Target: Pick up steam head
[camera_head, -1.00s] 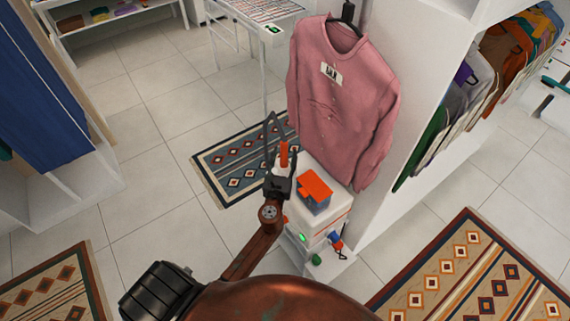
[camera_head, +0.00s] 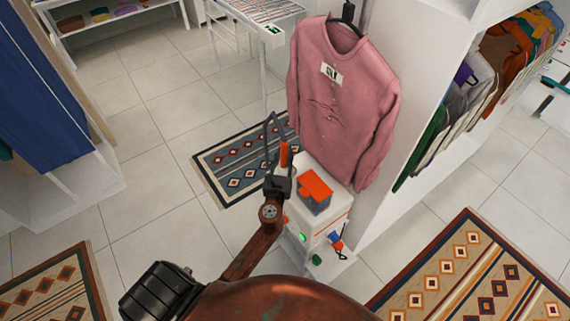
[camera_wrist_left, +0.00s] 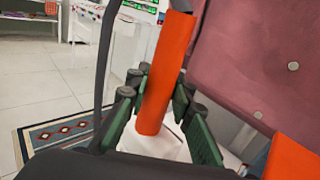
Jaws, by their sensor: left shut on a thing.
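The steam head shows as an orange handle (camera_head: 284,155) with a dark hose arching beside it. In the left wrist view the orange handle (camera_wrist_left: 165,75) stands nearly upright and slightly tilted between the fingers. My left gripper (camera_head: 279,177) is shut on the handle, beside the white steamer unit. In the left wrist view the green-padded fingers (camera_wrist_left: 163,115) sit on both sides of the handle. The handle's lower end is partly hidden by the gripper. My right gripper is not in view.
A pink shirt (camera_head: 340,105) hangs close behind on a hanger. The white steamer unit (camera_head: 322,222) carries an orange-and-grey box (camera_head: 315,194). A white wardrobe (camera_head: 420,110) stands to the right. A patterned rug (camera_head: 230,170) and open tiled floor lie to the left.

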